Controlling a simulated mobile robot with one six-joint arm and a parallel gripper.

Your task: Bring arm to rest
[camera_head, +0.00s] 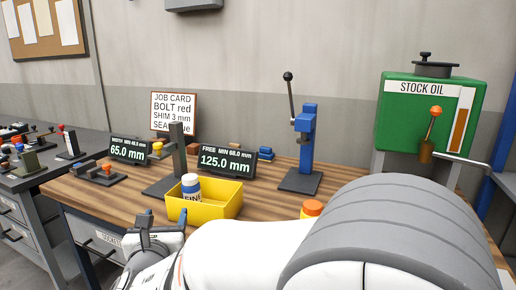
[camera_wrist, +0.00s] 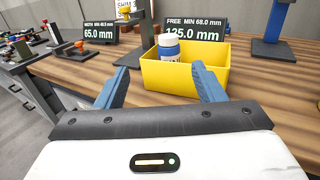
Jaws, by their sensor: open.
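My gripper (camera_head: 163,226) is at the lower left of the head view, low beside the workbench's front edge. In the wrist view my gripper (camera_wrist: 161,72) shows two blue fingers spread apart with nothing held between them. Past the fingertips stands a yellow bin (camera_head: 205,207) on the bench, and it fills the middle of the wrist view (camera_wrist: 185,80). I cannot tell whether a fingertip touches the bin. My white and grey arm covers the lower right of the head view.
The wooden bench (camera_head: 262,197) carries a blue lever press (camera_head: 306,140), a display reading 125.0 mm (camera_head: 227,160), a display reading 65.0 mm (camera_head: 129,151) and a job card (camera_head: 173,112). A green stock oil tank (camera_head: 425,120) stands right. An orange-capped item (camera_head: 312,208) is partly hidden.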

